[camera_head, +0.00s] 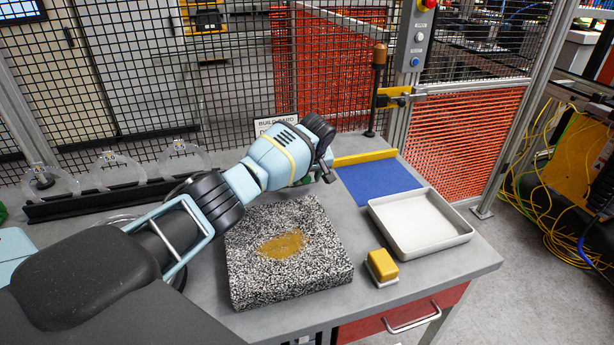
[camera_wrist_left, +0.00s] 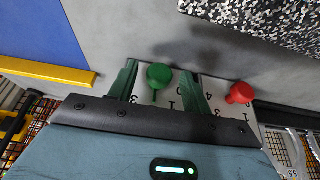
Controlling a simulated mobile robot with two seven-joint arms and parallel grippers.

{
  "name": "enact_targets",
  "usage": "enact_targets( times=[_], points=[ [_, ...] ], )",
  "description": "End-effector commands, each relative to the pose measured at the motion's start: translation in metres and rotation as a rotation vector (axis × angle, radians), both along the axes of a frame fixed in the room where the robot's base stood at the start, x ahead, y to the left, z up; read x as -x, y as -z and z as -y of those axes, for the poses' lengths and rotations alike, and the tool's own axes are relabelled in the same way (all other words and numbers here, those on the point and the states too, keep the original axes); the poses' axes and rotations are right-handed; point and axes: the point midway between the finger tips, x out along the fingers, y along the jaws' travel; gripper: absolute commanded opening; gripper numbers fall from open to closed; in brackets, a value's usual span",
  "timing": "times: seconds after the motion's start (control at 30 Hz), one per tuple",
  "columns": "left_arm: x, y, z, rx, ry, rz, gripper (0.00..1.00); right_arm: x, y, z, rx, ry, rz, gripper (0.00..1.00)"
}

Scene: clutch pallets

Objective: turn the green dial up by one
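The green dial (camera_wrist_left: 158,77) shows in the left wrist view as a round knob with a short pointer, on a white plate with black numbers. Its setting cannot be read for sure. My left gripper (camera_wrist_left: 159,88) is open, with one green finger on each side of the dial and visible gaps between. In the head view my left gripper (camera_head: 324,164) is over the back of the table, behind the speckled block, and its arm hides the dial. My right gripper is in neither view.
A red dial (camera_wrist_left: 239,93) stands close beside the right finger in the wrist view. The head view shows a speckled block (camera_head: 290,288), a white tray (camera_head: 456,238), a yellow sponge-like block (camera_head: 382,265) and a blue mat (camera_head: 378,182). Wire mesh fencing stands behind.

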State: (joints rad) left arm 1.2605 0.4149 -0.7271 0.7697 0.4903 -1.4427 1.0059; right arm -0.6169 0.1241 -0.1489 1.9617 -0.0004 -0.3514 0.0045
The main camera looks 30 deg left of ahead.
Motion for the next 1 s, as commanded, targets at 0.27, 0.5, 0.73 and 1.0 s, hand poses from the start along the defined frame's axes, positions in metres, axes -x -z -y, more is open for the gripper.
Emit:
enact_targets(
  times=[0.27, 0.5, 0.73, 1.0],
  points=[
    [0.0, -0.002, 0.0, 0.001, 0.0, 0.002, 0.49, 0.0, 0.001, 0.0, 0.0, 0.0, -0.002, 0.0],
    [0.006, -0.033, 0.008, 0.0, 0.002, 0.012, 0.49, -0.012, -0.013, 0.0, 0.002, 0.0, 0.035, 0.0],
    [0.014, -0.053, 0.017, 0.001, 0.002, 0.002, 0.49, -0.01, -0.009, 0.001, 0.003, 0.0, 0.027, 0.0],
    [0.019, -0.072, 0.022, -0.001, 0.0, 0.001, 0.49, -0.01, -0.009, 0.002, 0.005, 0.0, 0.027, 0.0]
  ],
)
